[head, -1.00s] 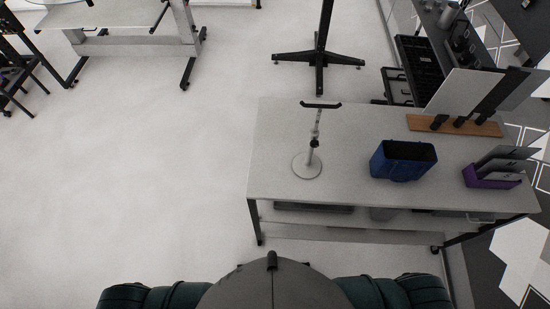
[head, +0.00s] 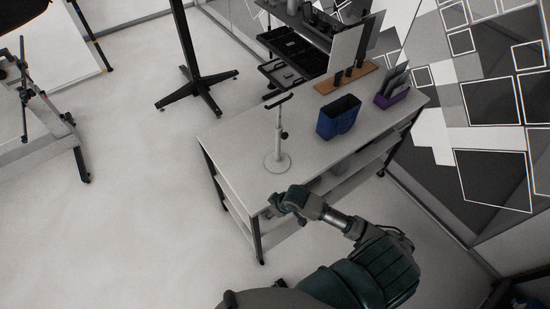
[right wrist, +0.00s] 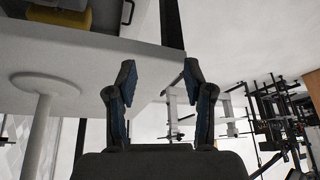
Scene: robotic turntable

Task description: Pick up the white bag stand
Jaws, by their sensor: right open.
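The white bag stand (head: 278,148) stands upright on the table, with a round base, a thin post and a dark crossbar on top. In the right wrist view the picture is upside down, and the stand's round base and post (right wrist: 38,130) show at the left, outside the fingers. My right gripper (head: 274,207) is at the table's front edge, nearer to me than the stand and apart from it. Its two fingers (right wrist: 159,78) are spread with nothing between them. My left gripper is out of view.
The white table (head: 230,150) also holds a blue bin (head: 338,118), a purple file holder (head: 392,97) and a wooden strip with a panel (head: 346,77), all right of the stand. A black-footed post (head: 196,85) stands behind.

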